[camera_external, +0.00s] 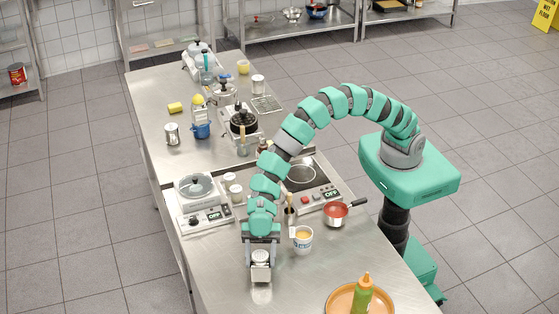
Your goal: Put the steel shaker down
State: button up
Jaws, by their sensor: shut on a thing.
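The steel shaker (261,257) is a small silvery cylinder with a pale top, in the lower middle of the external view. My gripper (261,266) points down at the near part of the steel counter (215,262) and is shut on the shaker, with its fingers around it. A bright reflection shows on the counter just below the shaker. I cannot tell whether the shaker's base touches the counter. The fingers hide part of its sides.
A white tub with orange contents (302,240) stands close right of my gripper. A red pan (336,213), a hotplate (302,177) and another cooker (199,190) stand behind. Counter left of my gripper is clear.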

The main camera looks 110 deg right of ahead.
jog(key=shift+f, duration=0.5)
jog(key=o, duration=1)
jog(key=shift+f, duration=0.1)
jog(key=shift+o, duration=0.2)
jog(key=v, duration=1.2)
